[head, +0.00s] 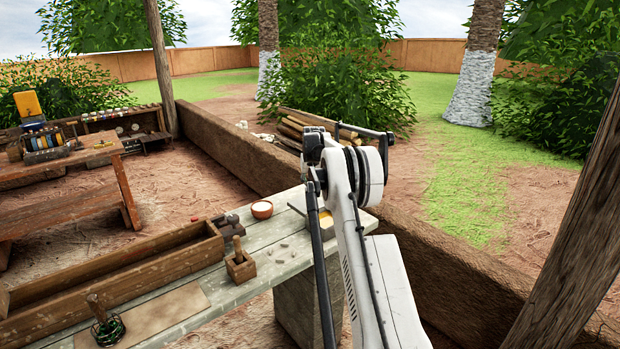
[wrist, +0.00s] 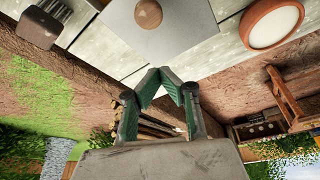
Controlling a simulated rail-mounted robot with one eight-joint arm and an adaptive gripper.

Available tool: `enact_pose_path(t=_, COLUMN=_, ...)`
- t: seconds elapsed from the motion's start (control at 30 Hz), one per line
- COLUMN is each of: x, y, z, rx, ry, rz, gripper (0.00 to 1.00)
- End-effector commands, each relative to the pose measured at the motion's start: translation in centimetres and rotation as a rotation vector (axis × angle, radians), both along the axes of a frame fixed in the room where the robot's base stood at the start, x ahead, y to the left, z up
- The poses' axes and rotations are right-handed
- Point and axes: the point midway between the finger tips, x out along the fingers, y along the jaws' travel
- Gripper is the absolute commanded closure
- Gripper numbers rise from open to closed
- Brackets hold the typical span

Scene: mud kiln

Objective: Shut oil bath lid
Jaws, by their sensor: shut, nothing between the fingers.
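A flat grey metal plate with a round wooden knob, apparently the oil bath lid (wrist: 181,35), lies beyond my fingertips in the wrist view. In the head view, a grey metal box with a yellow patch, apparently the oil bath (head: 325,229), stands at the bench's right end, partly hidden by my arm. I cannot tell how far open the lid is. My gripper (wrist: 167,76) is shut and empty, its green-padded fingertips meeting just short of the plate's edge in the picture. I cannot tell whether they touch it. The head view does not clearly show the fingers.
A clay bowl with white contents (head: 262,209) stands on the grey plank bench (head: 270,252) left of the bath; the wrist view shows it too (wrist: 272,25). A small wooden box (head: 240,267) and a long wooden trough (head: 120,272) are farther left. A low mud wall (head: 235,150) runs behind.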

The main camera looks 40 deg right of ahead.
Motion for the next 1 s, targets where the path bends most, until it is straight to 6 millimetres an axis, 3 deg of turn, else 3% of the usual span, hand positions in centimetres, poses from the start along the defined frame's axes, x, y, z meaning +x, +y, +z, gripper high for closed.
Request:
enact_pose_path(t=0.23, x=0.8, y=-0.4, z=-2.5, rx=0.0, ry=0.0, rz=0.0, gripper=1.0)
enact_pose_path(t=0.7, x=-2.3, y=1.3, z=-2.9, rx=0.0, ry=0.0, rz=0.0, gripper=1.0)
enact_pose_path(t=1.0, x=-2.7, y=1.5, z=-3.0, rx=0.0, ry=0.0, rz=0.0, gripper=1.0)
